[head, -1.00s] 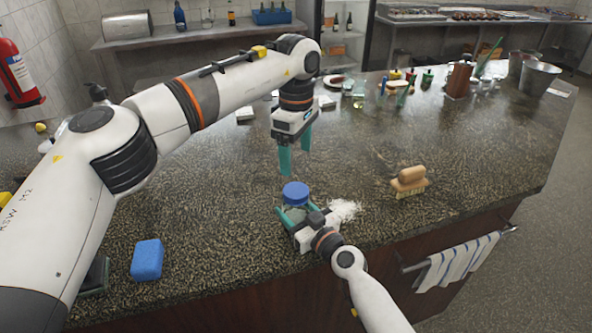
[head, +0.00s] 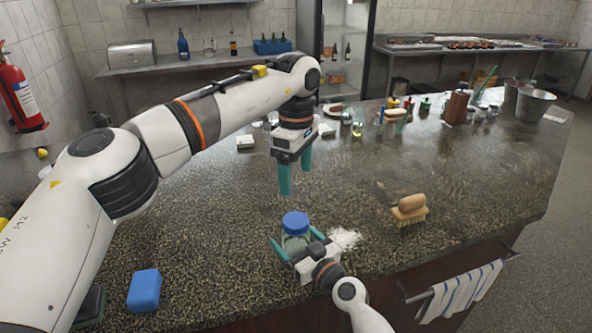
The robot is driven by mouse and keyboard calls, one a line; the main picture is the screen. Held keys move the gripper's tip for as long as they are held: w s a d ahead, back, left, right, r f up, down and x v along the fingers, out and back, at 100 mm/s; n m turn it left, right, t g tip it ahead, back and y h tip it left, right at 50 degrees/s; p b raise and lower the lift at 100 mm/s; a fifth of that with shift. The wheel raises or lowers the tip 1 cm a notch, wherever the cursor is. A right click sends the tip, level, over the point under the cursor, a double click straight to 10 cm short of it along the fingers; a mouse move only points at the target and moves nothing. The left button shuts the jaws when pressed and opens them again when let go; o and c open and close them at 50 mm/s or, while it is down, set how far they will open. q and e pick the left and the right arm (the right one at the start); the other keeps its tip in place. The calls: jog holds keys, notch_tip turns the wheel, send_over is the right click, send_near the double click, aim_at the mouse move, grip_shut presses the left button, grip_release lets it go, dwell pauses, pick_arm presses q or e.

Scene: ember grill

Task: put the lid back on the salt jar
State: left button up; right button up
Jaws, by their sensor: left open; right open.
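The salt jar (head: 296,243) stands upright on the dark speckled counter, its glass body partly hidden by my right gripper. The blue lid (head: 295,222) sits on top of the jar; I cannot tell whether it is screwed tight. My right gripper (head: 293,240) is open, its teal fingers on either side of the jar near its base. My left gripper (head: 294,181) is open and empty, pointing down above the lid with a clear gap between.
Spilled salt (head: 344,238) lies right of the jar. A wooden brush (head: 410,209) is farther right, a blue sponge (head: 144,290) at the front left. A striped towel (head: 464,288) hangs at the counter's front. Condiments and metal buckets (head: 534,105) stand at the back right.

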jog(key=v, duration=1)
jog(key=shift+s+d+f+b, duration=0.15)
jog(key=shift+b, duration=0.25)
jog(key=shift+v, duration=0.75)
